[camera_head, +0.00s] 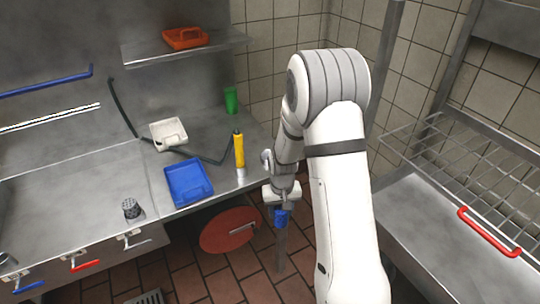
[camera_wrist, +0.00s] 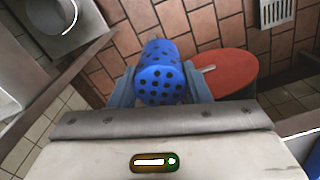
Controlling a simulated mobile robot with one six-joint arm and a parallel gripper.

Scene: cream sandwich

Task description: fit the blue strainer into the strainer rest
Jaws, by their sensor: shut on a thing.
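The blue strainer (camera_wrist: 158,76) is a small blue cylinder with dark holes. My gripper (camera_wrist: 160,88) is shut on it, with one finger on each side, and its perforated end faces the wrist camera. In the head view the strainer (camera_head: 281,218) shows as a small blue piece below my gripper (camera_head: 281,200), off the counter's right end and above the floor. A dark perforated cup (camera_head: 131,208) stands on the counter at the left. I cannot tell which thing is the strainer rest.
The counter (camera_head: 95,185) carries a blue tray (camera_head: 188,184), a white tray (camera_head: 168,133), a yellow-topped cylinder (camera_head: 239,152) and a green cup (camera_head: 231,100). A red disc (camera_head: 222,232) lies low beside the counter. A wire rack (camera_head: 450,165) stands at the right.

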